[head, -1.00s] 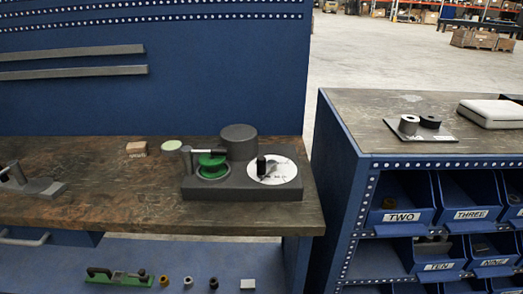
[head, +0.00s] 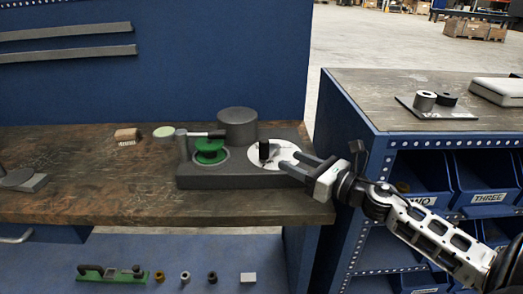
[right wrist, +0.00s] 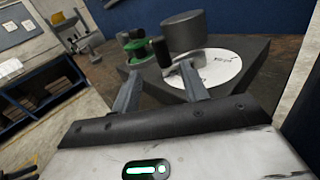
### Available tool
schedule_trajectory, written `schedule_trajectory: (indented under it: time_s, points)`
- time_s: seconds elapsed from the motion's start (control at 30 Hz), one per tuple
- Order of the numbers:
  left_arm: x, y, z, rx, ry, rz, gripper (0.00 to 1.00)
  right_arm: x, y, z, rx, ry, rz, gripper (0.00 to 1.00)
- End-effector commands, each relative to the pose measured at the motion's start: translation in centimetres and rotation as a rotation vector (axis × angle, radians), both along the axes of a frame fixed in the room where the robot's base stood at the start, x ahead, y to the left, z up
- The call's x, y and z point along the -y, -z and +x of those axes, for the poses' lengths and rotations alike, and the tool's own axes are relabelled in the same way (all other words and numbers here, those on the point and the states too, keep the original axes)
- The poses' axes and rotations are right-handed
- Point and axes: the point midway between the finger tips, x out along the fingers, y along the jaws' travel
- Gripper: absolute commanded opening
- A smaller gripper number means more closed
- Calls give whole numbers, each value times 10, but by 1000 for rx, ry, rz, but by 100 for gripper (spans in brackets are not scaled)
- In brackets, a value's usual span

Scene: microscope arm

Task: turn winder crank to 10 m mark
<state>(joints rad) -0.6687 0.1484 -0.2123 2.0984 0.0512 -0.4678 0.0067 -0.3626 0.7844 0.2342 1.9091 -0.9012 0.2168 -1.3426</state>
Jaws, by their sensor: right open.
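The winder is a dark grey block (head: 225,181) on the wooden bench, with a white dial disc (head: 262,178) on its right part. A black upright crank handle (head: 264,150) stands on the dial; it also shows in the right wrist view (right wrist: 162,53). A green spool (head: 210,155) and a dark grey cylinder (head: 238,127) sit beside and behind the dial. My right gripper (head: 290,160) is open and empty at the dial's right edge, its fingers pointing toward the handle. In the right wrist view, the handle is beyond the fingertips (right wrist: 159,75). The dial's marks are too small to read. My left gripper is out of view.
A wooden block (head: 127,135) and a pale green round piece (head: 164,132) lie left of the winder. A side cabinet (head: 440,115) with labelled blue bins stands to the right. Small parts lie on the lower shelf. The bench front is clear.

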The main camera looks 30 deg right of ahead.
Motion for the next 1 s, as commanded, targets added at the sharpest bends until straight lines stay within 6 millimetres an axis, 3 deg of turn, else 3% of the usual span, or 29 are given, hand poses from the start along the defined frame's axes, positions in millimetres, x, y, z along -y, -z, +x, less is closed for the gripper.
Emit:
schedule_trajectory:
  time_s: [0.27, 0.7, 1.0]
  points:
    - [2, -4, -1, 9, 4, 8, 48, -3, -5, 22, 22, -8, -87, 44]
    - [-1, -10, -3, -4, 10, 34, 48, -26, -5, 94, 20, -6, -80, 44]
    - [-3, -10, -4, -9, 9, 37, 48, -33, -2, 115, 17, -6, -81, 44]
